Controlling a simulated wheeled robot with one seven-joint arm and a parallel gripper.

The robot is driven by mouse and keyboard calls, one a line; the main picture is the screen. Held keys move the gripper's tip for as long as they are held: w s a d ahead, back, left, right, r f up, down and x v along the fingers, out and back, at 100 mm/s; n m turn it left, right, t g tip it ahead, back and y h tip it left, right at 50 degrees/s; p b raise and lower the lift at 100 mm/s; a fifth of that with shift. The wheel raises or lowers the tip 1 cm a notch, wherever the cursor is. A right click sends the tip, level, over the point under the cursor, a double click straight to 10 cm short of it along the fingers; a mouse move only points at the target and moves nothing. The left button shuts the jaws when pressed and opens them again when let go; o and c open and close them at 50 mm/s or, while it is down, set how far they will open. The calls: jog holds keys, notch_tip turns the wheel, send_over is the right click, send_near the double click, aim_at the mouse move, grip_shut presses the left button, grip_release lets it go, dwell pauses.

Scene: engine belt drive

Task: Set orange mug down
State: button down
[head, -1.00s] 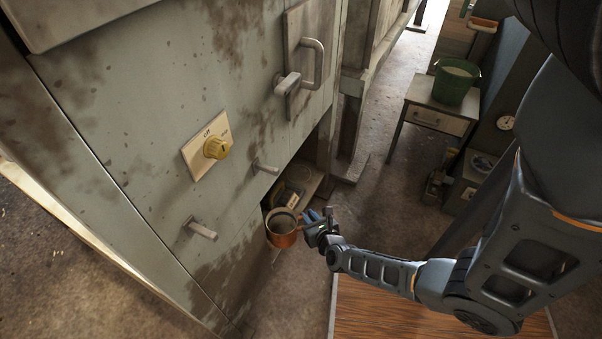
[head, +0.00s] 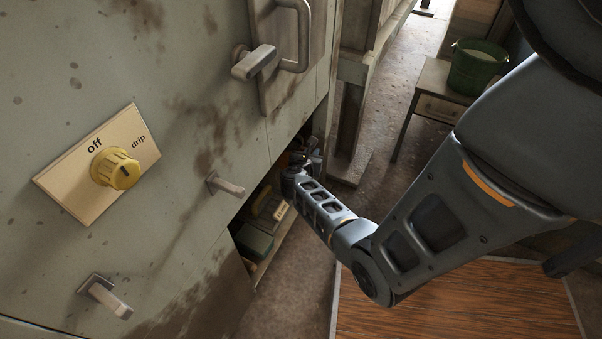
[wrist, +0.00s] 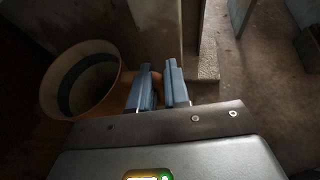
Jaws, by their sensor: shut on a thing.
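The orange mug (wrist: 109,90) is at the left of the wrist view, with its round opening and dark inside facing up toward the camera. My gripper (wrist: 160,78) is right beside it, its blue-grey fingers shut on the mug at its right side. The exact grip on the handle is hard to make out. In the head view my gripper (head: 303,152) reaches into the dark low opening of the grey cabinet, and the mug is mostly hidden there. I cannot tell whether the mug touches a surface.
The grey cabinet (head: 190,50) has a yellow dial (head: 115,168) and protruding handles. A green box (head: 255,241) and another item sit on the low shelf in its opening. A green bucket (head: 474,70) stands on a small table behind. Floor right of the opening is clear.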

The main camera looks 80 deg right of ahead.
notch_tip(320, 180, down, 8)
jog(key=b, duration=0.4)
jog(key=shift+f, duration=0.1)
jog(key=shift+a, duration=0.1)
jog(key=shift+f+b, duration=0.1)
jog(key=shift+b, duration=0.25)
jog(key=c, duration=1.1)
grip_release()
jog(key=shift+r, duration=0.2)
